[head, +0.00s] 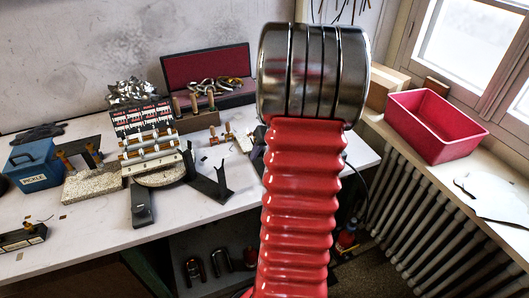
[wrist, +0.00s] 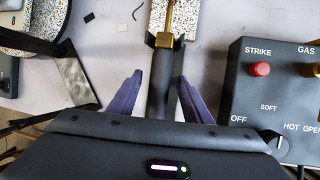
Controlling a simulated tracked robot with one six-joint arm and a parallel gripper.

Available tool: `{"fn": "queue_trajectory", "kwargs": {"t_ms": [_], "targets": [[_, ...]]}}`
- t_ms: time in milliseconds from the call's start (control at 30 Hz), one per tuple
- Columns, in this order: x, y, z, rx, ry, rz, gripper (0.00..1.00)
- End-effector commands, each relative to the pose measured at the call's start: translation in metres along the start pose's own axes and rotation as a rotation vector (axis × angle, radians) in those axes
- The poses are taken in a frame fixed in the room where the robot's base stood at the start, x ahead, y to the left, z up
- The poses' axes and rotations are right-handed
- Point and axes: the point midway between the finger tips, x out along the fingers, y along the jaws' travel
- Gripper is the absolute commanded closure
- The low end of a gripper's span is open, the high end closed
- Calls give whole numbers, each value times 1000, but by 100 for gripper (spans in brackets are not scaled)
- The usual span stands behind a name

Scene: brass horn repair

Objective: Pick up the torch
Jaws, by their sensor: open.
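In the wrist view, the torch (wrist: 161,88) has a dark cylindrical handle and a brass neck at its far end. It lies at a dark notched holder beside a speckled slab. My gripper (wrist: 160,76) is open, with one purple finger on each side of the handle. A gap shows between each finger and the handle. The handle's near end is hidden behind my gripper body. In the head view, my red arm hides my gripper and most of the torch's area.
A dark control box (wrist: 275,95) with a red button and knobs stands close to the right of my gripper. A metal plate (wrist: 75,80) stands to the left. In the head view, a blue pickle box (head: 35,165) and a red tray (head: 435,125) stand farther off.

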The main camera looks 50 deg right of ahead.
Motion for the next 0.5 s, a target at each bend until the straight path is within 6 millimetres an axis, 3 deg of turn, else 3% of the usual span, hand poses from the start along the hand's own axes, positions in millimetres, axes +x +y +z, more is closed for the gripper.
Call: {"fn": "queue_trajectory", "kwargs": {"t_ms": [500], "targets": [[2, 0, -1, 0, 0, 0, 57]]}}
